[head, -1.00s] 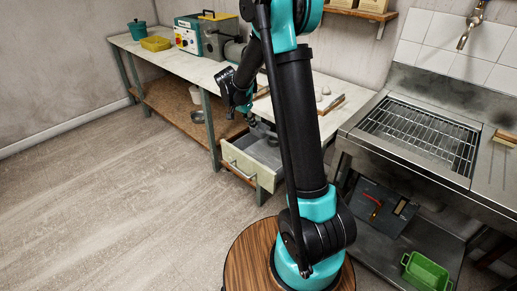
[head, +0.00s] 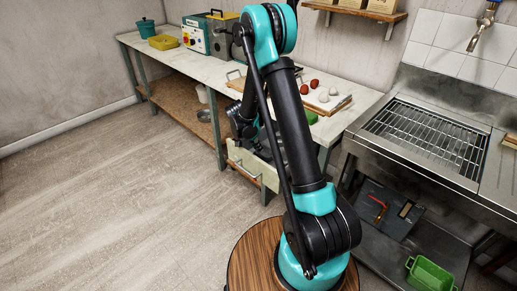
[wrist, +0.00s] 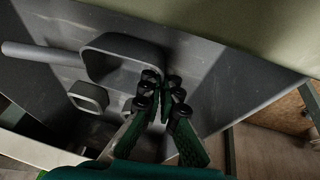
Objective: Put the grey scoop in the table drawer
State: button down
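The grey scoop (wrist: 125,55) shows in the wrist view, its handle (wrist: 30,50) pointing left. It is inside or just over the open table drawer (wrist: 235,85), whose grey inner surfaces surround it. I cannot tell whether it touches the drawer floor. My gripper (wrist: 162,88) has its fingertips close together, with the scoop's right-hand wall between them. In the head view the open drawer (head: 243,162) is under the worktable, and my arm hides the gripper's fingertips and the scoop.
A smaller square grey object (wrist: 88,96) lies beside the scoop. The worktable (head: 215,68) holds a board with red and pale round items. A steel sink unit (head: 420,140) stands to the right, with a green bin (head: 430,273) below. The floor at left is clear.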

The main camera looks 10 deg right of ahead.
jog(key=c, duration=1.7)
grip_release()
jog(key=v, duration=1.2)
jog(key=s+d+r+n+y, duration=0.1)
jog(key=s+d+n, duration=0.1)
jog(key=s, duration=0.5)
jog(key=s+d+r+n+t+y, duration=0.1)
jog(key=s+d+r+n, duration=0.1)
jog(key=s, duration=0.4)
jog(key=s+d+r+n+y, duration=0.1)
jog(key=s+d+r+n, duration=0.1)
jog(key=s, duration=0.5)
jog(key=shift+s+d+n+y, duration=0.15)
jog(key=shift+d+n, duration=0.25)
jog(key=shift+d, duration=0.2)
jog(key=shift+s+d+n+y, duration=0.15)
jog(key=shift+d+n, duration=0.25)
jog(key=shift+d, duration=0.2)
jog(key=s+n, duration=0.1)
jog(key=s, duration=0.1)
jog(key=s+f+n+t, duration=0.1)
jog(key=s, duration=0.2)
jog(key=s+f+n+y, duration=0.1)
jog(key=s, duration=0.2)
jog(key=shift+s+d+t, duration=0.15)
jog(key=shift+t, duration=0.15)
